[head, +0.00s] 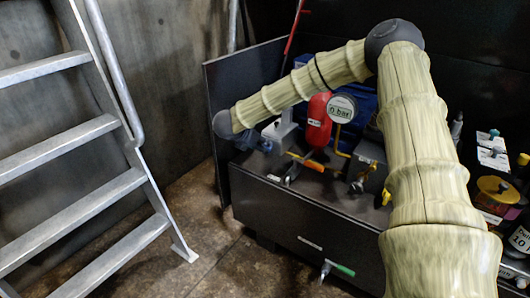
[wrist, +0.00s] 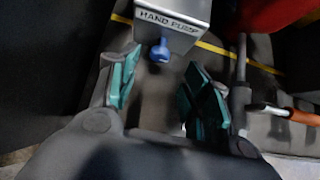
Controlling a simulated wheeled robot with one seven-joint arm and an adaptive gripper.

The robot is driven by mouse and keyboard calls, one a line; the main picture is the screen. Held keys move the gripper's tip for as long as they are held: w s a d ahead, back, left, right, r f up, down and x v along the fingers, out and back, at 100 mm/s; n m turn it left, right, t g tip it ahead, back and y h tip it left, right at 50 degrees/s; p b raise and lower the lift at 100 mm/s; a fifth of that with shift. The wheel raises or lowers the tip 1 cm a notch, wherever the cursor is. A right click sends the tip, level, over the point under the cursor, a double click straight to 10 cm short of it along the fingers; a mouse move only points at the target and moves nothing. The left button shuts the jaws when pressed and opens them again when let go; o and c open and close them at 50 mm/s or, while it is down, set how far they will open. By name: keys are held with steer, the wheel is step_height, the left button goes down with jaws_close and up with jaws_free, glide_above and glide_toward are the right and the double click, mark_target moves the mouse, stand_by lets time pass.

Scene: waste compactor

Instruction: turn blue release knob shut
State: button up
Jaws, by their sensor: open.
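The blue release knob (wrist: 160,51) sticks out below the front of a grey box labelled HAND PUMP (wrist: 172,18) in the wrist view. My gripper (wrist: 155,78) is open, its teal-padded fingers apart on either side of the knob's line. The knob lies between and just beyond the fingertips; I see no contact. In the head view my gripper (head: 262,143) is at the left end of the black bench, beside the grey pump box (head: 282,127). The knob cannot be made out there.
A red cylinder (head: 318,120) and a round gauge reading 0 bar (head: 342,108) stand right of the pump box. An orange-handled lever (head: 306,161) lies in front. A green-handled tap (head: 341,268) is on the bench front. A metal stair (head: 85,150) stands at left, with clear floor between.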

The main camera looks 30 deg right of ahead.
steer(key=b+x, duration=0.1)
steer(key=x, duration=0.5)
steer(key=shift+w+d+f+b, duration=0.15)
steer(key=shift+d+f+b, duration=0.1)
steer(key=shift+b, duration=0.1)
steer(key=shift+a, duration=0.1)
steer(key=c, duration=1)
